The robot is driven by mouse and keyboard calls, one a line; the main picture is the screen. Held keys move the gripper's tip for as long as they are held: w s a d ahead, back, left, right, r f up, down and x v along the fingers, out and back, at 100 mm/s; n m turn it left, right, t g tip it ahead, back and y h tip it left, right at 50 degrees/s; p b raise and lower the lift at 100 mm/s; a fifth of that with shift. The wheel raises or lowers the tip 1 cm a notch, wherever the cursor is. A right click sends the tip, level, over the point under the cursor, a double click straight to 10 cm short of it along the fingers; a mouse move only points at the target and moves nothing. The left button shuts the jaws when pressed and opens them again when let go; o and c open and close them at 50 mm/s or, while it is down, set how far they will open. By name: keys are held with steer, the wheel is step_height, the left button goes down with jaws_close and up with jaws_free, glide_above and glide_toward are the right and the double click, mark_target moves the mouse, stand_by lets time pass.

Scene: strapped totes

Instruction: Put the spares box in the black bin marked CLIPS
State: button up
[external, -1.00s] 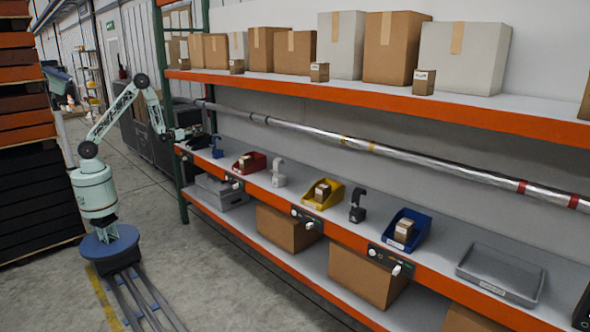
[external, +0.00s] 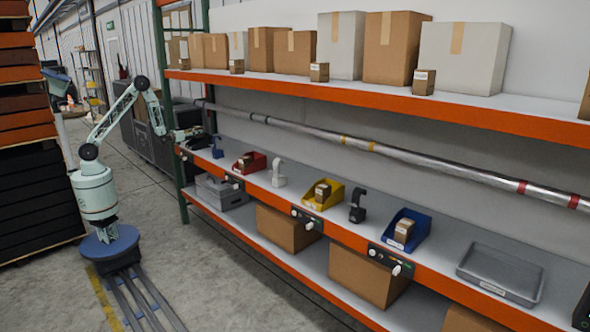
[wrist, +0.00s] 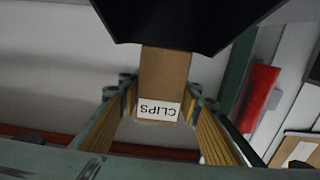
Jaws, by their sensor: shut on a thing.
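A brown box (wrist: 163,78) sits between the fingers of my gripper (wrist: 162,90) in the wrist view, and the gripper is shut on it. Its white label reads CLIPS, upside down in the picture; no spares marking shows. A large black shape (wrist: 185,18) covers the far end of the box; I cannot tell for sure whether it is the black bin. In the external view my gripper (external: 188,134) is at the far left end of the middle shelf. The box is too small to make out there, and no black bin is clear.
A red bin (external: 239,169), a yellow bin (external: 334,201) and a blue bin (external: 421,234) stand rightward along the shelf, each holding a small box. A grey tray (external: 478,281) is farther right. A metal pipe (external: 420,157) runs behind and above.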

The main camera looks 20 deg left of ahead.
mark_target(199, 136)
steer(key=shift+f+b, duration=0.5)
steer(key=shift+f, duration=1.8)
steer(key=shift+f, duration=0.1)
steer(key=shift+f+b, duration=0.45)
steer(key=shift+f, duration=1.35)
steer(key=o, duration=0.9)
steer(key=shift+f, duration=0.1)
steer(key=shift+p+v, duration=0.7)
steer(key=shift+v, duration=5.3)
steer(key=shift+a, duration=0.1)
